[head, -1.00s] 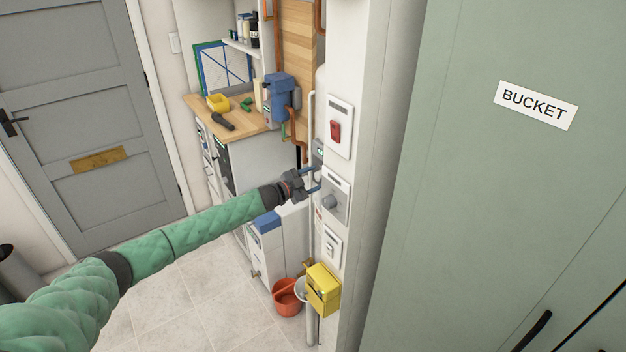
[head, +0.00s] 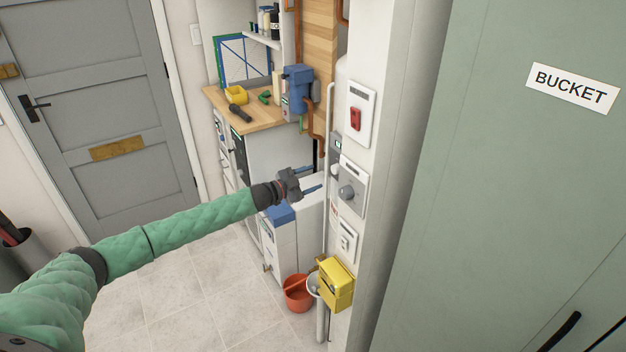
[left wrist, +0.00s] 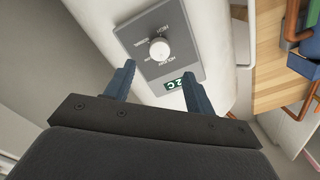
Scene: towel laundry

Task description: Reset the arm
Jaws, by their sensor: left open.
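My left arm, in a green quilted sleeve, reaches in from the left in the head view. Its gripper (head: 314,179) is open and empty, with its blue fingers apart. It points at the white wall panel and stands a little short of the grey control plate with a round knob (head: 347,193). In the left wrist view the two fingers (left wrist: 158,88) are spread, with the white dial (left wrist: 159,49) on its grey plate beyond them. My right gripper is in neither view.
A red switch (head: 356,118) sits above the knob plate, and a yellow box (head: 337,284) below it. A white pipe (head: 331,130) runs up the wall edge. A green cabinet door labelled BUCKET (head: 571,88) fills the right. An orange bucket (head: 298,294) stands on the floor.

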